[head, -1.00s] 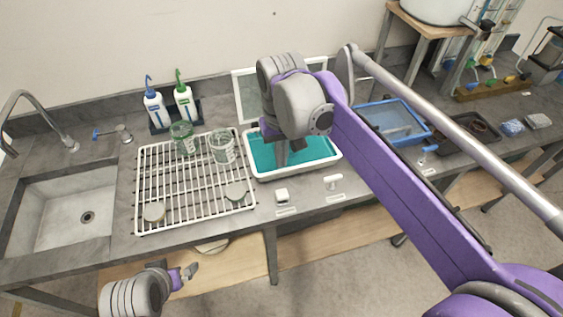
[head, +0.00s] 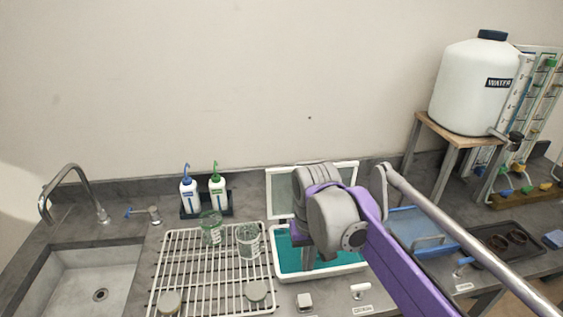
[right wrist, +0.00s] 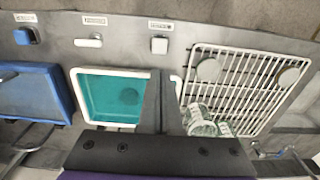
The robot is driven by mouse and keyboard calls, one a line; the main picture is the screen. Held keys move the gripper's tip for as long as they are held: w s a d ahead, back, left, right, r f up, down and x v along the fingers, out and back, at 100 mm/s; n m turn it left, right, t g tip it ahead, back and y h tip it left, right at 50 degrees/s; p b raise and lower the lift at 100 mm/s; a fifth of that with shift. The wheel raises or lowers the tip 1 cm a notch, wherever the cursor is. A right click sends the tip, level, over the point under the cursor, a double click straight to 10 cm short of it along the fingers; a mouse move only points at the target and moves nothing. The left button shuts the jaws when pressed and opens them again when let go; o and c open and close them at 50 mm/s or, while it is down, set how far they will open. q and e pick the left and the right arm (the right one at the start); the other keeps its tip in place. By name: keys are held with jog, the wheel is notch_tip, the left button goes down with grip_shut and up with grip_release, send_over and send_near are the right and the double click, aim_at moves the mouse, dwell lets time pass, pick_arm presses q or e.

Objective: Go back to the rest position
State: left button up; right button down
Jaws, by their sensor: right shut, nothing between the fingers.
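My right gripper (right wrist: 160,80) is shut and empty in the right wrist view. In the head view it hangs over the white tray with teal liquid (head: 285,262), with my purple arm reaching in from the lower right. The right wrist view also shows the tray (right wrist: 105,98) below the fingers. In the head view the fingertips (head: 307,264) are partly hidden by the wrist. My left gripper does not show.
A white wire rack (head: 200,285) holds two glass beakers and round lids left of the tray. Wash bottles (head: 189,195), a sink (head: 95,285) and a tap stand further left. A blue tray (head: 420,232) and a water tank (head: 470,85) are at the right.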

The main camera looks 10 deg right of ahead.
jog(key=s+d+f+t, duration=0.2)
jog(key=s+d+f, duration=0.1)
jog(key=s+f, duration=0.3)
jog(key=s+d+f+t, duration=0.3)
jog(key=s+f, duration=0.4)
jog(key=s, duration=0.2)
jog(key=shift+s+d+f, duration=0.2)
jog(key=shift+s, duration=0.05)
jog(key=shift+r, duration=0.1)
